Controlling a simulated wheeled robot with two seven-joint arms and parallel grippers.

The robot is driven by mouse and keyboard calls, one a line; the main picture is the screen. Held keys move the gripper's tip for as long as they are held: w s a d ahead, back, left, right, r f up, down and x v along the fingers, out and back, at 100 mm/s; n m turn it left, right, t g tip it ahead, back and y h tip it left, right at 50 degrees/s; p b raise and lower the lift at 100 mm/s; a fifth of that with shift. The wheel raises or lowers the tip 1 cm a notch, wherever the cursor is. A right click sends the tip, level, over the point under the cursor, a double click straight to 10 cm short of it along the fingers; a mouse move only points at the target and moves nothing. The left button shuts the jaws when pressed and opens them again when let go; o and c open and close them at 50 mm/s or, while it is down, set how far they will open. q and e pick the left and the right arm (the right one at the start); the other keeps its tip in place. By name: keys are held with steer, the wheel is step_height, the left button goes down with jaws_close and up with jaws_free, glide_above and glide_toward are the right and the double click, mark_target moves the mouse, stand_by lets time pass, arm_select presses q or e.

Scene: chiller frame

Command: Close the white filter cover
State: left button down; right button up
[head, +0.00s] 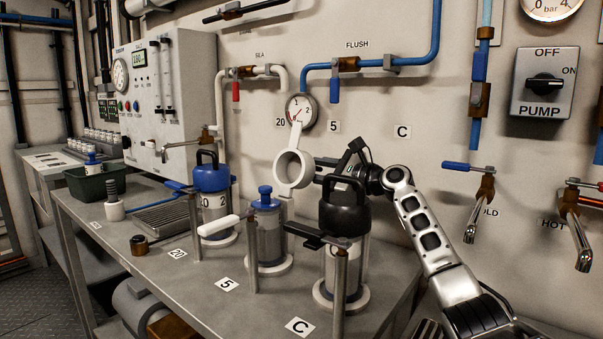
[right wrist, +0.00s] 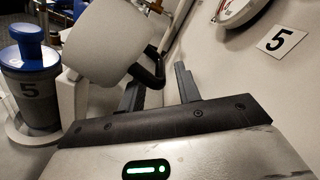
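The white filter cover (head: 291,170) is a short, hollow round cap with an upright tab. It stands open and tilted up behind the filter housing marked 5 (head: 268,238), with its opening facing the head camera. A blue-topped filter (head: 265,198) sits in that housing. The right wrist view shows the cover's pale side (right wrist: 108,40) and the blue-topped filter (right wrist: 30,58). My right gripper (head: 326,170) is just right of the cover, by the wall. Its fingers (right wrist: 160,88) are apart with nothing clearly held between them; the cover lies just beyond. My left gripper is out of view.
A blue-capped housing (head: 212,180) stands left and a black-capped housing (head: 343,215) right, close in front of my right gripper. A white lever (head: 220,227) and a black lever (head: 312,237) sit on posts. A gauge (head: 301,111) is on the wall above.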

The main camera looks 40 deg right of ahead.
steer(key=shift+w, duration=0.3)
steer(key=shift+s, duration=0.1)
steer(key=shift+c, duration=1.2)
jaws_close()
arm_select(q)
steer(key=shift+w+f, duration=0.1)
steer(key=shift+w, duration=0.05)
arm_select(e)
steer(key=shift+r, duration=0.1)
